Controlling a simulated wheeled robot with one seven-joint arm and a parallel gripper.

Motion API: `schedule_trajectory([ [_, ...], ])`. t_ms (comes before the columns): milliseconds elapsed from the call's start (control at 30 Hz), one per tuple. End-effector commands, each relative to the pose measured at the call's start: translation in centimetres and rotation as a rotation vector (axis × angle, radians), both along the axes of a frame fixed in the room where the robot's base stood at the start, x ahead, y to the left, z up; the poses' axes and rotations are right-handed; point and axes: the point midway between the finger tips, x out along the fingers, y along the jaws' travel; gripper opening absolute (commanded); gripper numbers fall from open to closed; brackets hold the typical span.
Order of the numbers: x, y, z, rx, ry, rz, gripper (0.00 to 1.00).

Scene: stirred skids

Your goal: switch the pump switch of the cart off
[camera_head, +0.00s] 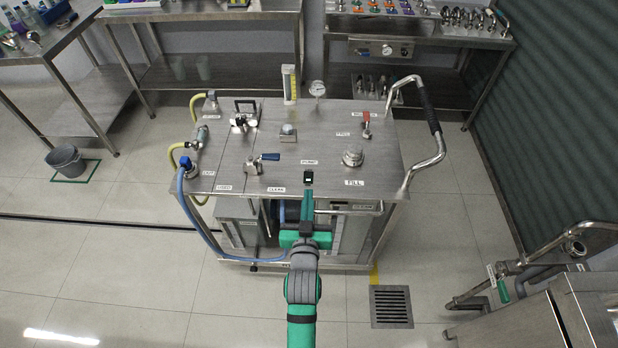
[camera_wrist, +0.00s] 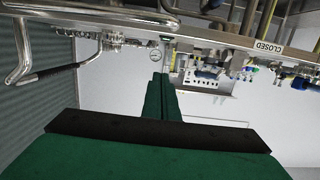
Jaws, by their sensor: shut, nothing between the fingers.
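The steel cart (camera_head: 322,118) stands in the middle of the head view. Its pump switch (camera_head: 308,177) is a small black rocker with a green lit spot, near the front edge of the top, just below the PUMP label (camera_head: 309,162). My gripper (camera_head: 307,191) is shut and empty at the cart's front edge, its fingertips just in front of the switch. I cannot tell whether they touch it. In the wrist view my gripper (camera_wrist: 160,76) shows as two green fingers together, and I cannot make out the switch there.
A blue-handled valve (camera_head: 264,159) sits left of the switch and a round FILL cap (camera_head: 353,157) to its right. A bent push handle (camera_head: 430,130) rises at the cart's right. A blue hose (camera_head: 192,220) hangs at the left. A floor drain (camera_head: 391,306) lies in front.

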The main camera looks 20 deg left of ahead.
Motion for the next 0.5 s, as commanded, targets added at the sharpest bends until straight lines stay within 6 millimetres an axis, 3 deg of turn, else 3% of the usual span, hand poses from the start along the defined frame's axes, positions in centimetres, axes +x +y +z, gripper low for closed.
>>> schedule_trajectory([
  [500, 0.73, 0.47, 0.33, 0.0, -0.002, 0.004, 0.0],
])
